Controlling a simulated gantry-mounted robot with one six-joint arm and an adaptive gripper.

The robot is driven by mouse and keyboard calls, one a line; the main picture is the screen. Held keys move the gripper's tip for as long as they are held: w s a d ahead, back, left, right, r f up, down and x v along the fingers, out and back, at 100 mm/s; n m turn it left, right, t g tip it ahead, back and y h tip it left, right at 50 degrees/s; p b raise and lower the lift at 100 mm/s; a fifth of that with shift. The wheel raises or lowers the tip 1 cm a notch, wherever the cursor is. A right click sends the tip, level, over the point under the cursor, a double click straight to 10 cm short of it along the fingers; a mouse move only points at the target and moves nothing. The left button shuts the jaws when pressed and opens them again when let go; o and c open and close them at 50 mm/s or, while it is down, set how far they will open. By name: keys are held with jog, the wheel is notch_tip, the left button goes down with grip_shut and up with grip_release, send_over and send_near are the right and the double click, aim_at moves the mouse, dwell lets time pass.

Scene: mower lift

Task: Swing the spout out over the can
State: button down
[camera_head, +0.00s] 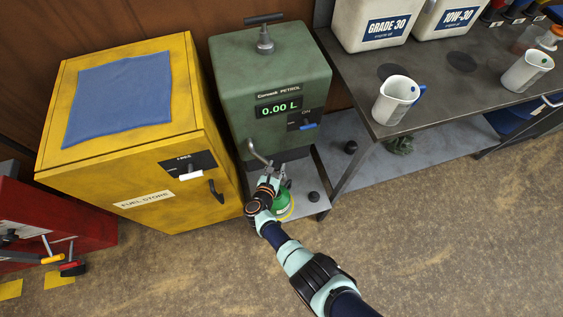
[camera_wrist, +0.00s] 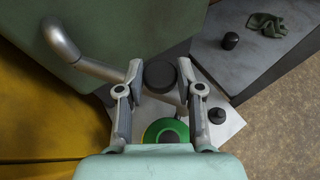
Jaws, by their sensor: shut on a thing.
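The green petrol dispenser (camera_head: 270,72) stands against the wall, its display reading 0.00 L. Its grey bent spout (camera_head: 257,152) comes out low on the front; in the wrist view the pipe (camera_wrist: 88,66) runs from upper left to my fingers. My gripper (camera_head: 268,183) is shut on the spout's end; a round black piece shows between the fingertips (camera_wrist: 159,80). The green can (camera_head: 284,210) stands on the low shelf below, partly hidden by my gripper. In the wrist view the can's green top (camera_wrist: 166,128) shows between and below the fingers, partly covered.
A yellow fuel store cabinet (camera_head: 118,130) stands close at left with a blue cloth (camera_head: 120,95) on top. A black cap (camera_head: 313,197) lies on the shelf right of the can. A metal bench (camera_head: 440,100) with jugs and oil containers is at right. The front floor is open.

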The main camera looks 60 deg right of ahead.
jog(key=shift+r, duration=0.1)
jog(key=c, duration=0.8)
grip_release()
jog(key=shift+o, duration=0.2)
jog(key=shift+s, duration=0.15)
